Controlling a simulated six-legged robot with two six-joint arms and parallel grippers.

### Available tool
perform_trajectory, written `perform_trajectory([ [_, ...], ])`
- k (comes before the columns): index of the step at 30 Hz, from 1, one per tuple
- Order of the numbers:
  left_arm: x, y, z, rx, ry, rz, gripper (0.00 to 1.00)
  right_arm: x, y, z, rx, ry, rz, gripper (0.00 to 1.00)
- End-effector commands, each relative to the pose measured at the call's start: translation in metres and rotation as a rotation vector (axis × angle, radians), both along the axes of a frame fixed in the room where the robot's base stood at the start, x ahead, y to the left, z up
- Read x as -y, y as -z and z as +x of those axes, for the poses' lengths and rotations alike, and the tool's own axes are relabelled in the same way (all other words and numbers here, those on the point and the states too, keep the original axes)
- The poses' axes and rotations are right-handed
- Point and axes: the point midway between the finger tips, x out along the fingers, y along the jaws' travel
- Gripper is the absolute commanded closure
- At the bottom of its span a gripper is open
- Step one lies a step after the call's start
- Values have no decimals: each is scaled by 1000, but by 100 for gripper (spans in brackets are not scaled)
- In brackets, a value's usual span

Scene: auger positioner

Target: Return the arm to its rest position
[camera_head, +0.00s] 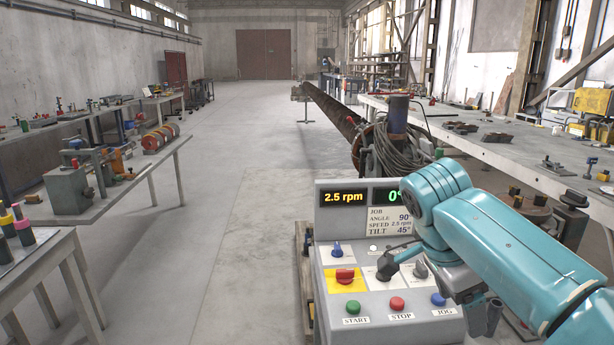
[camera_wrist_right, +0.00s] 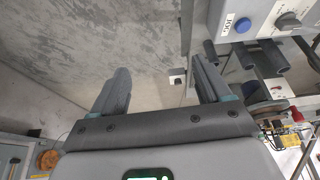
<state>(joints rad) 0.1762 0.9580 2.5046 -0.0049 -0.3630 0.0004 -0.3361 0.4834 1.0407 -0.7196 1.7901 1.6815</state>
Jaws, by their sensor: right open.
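The task's arm is my teal right arm (camera_head: 520,250), which comes in from the lower right and bends above the right side of the control panel (camera_head: 390,333). My right gripper (camera_head: 484,314) is beside the panel's right edge, partly hidden under the arm. My left gripper is in neither view.
The panel's display (camera_head: 344,198) reads 2.5 rpm. A long auger (camera_head: 333,112) with coiled cable (camera_head: 395,150) stands behind the panel. A long bench (camera_head: 470,140) is at the right, tables (camera_head: 110,190) at the left. The floor (camera_head: 225,220) between is clear.

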Motion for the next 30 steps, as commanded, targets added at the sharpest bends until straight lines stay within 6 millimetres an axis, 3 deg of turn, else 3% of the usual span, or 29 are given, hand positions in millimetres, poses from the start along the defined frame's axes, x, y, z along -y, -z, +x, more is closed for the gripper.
perform_trajectory([
  [6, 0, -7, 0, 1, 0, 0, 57, -17, 64, 27, -84, -235, 51, 23],
  [11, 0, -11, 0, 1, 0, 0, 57, -33, 119, 37, -136, -421, 117, 23],
  [14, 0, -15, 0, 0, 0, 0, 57, -45, 162, 37, -171, -553, 176, 23],
  [17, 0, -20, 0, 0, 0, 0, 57, -61, 217, 28, -204, -711, 265, 23],
  [20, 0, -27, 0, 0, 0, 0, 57, -82, 287, -1, -217, -895, 397, 23],
  [21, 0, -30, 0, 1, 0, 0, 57, -91, 314, -18, -207, -965, 454, 23],
  [24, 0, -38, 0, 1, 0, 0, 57, -110, 370, -68, -155, -1104, 568, 23],
  [27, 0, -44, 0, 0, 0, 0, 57, -120, 404, -121, -93, -1189, 620, 23],
  [30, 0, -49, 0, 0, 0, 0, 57, -121, 420, -164, -51, -1244, 618, 23],
])
